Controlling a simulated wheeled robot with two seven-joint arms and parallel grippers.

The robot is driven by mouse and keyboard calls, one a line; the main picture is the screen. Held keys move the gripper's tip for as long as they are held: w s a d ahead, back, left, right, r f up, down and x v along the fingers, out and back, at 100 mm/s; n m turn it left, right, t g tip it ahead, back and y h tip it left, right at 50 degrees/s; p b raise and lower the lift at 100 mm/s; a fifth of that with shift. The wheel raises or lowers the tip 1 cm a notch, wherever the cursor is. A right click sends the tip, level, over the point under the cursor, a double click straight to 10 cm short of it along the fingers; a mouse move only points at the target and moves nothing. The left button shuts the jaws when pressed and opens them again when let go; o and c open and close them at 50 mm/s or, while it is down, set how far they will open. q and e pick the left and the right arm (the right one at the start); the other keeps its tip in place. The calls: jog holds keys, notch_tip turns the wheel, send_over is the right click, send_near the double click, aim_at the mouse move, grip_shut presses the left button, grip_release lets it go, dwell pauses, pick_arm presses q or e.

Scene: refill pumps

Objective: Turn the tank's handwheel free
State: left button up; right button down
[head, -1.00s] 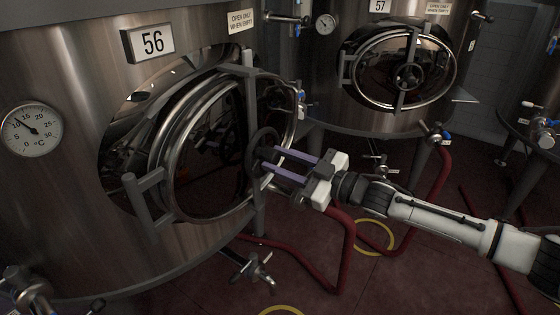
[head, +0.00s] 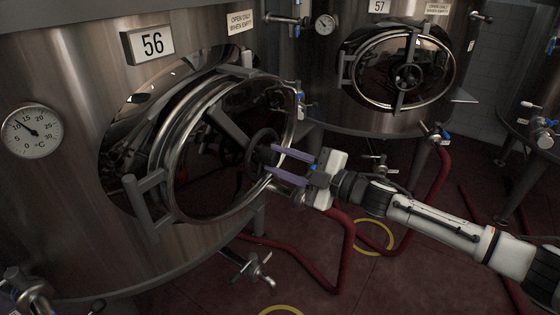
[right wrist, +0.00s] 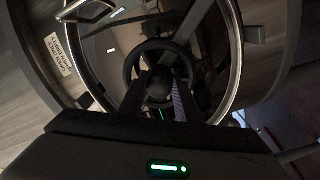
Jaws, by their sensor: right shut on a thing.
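The tank marked 56 (head: 70,75) fills the left of the head view. Its round door (head: 180,165) has a shiny metal rim and a dark, glossy face. The black handwheel (head: 263,138) sits in front of the door's middle, with a grey crossbar (head: 228,122) running diagonally behind it. My right gripper (head: 272,160) reaches in from the right with its purple fingers at the handwheel's hub. In the right wrist view the fingers (right wrist: 160,92) are shut on the hub, inside the handwheel's ring (right wrist: 160,46). My left gripper is not in view.
A grey bracket (head: 143,200) stands at the door's lower left. A valve (head: 254,269) juts out below the door. Red hoses (head: 343,250) lie on the dark red floor. Tank 57 (head: 355,105), with a similar door, stands behind at the right.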

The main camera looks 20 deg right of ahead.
jog(key=n, duration=0.5)
jog(key=shift+r+n+b, duration=0.1)
jog(key=shift+n+b, duration=0.2)
jog(key=n, duration=0.3)
jog(key=shift+r+n+b, duration=0.1)
jog(key=shift+n+b, duration=0.3)
jog(key=shift+n, duration=0.3)
jog(key=c, duration=1.3)
grip_release()
jog(key=shift+s+d, duration=0.1)
